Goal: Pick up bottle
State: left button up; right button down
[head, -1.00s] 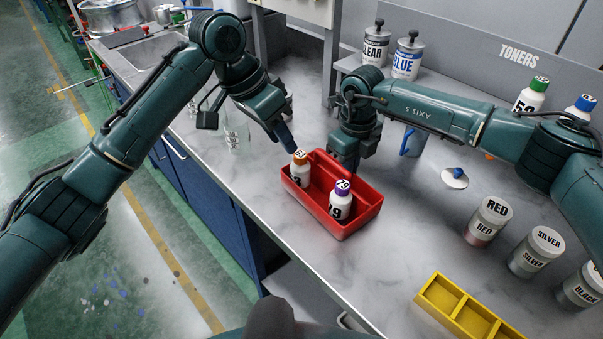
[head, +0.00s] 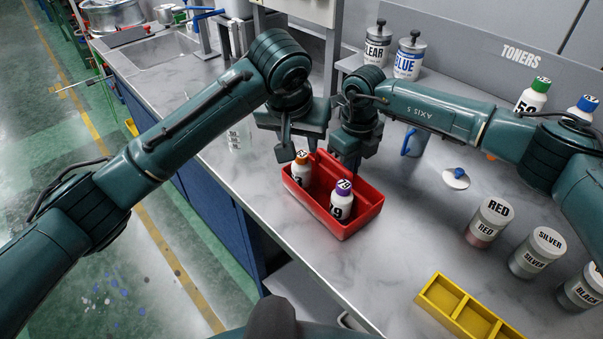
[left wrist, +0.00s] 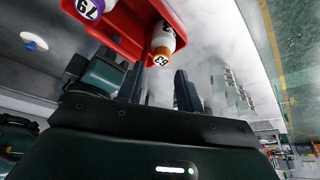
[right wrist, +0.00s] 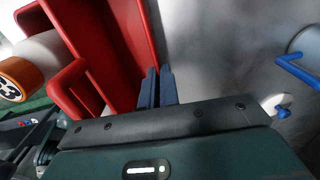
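My left gripper (head: 288,152) is open and empty, just behind and above the orange-capped bottle. In the left wrist view, the orange-capped bottle (left wrist: 163,38) shows just beyond the parted fingers (left wrist: 158,92), between them in the picture. My right gripper (head: 346,168) is at the tray's back edge; in the right wrist view its fingers (right wrist: 157,88) are close together on the tray's thin wall.
A yellow divided tray (head: 465,312) lies at the front right. Paint cans, including a red one (head: 489,221), stand on the right. Two more bottles, one green-capped (head: 532,97), stand at the back right. A blue-handled cup (head: 414,142) is behind my right arm.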

aim_at(301, 154)
pick_arm(q)
jog(key=shift+x, duration=2.8)
jog(key=shift+w+a+r, duration=0.1)
jog(key=shift+a, duration=0.05)
jog(key=shift+c, duration=0.3)
grip_shut()
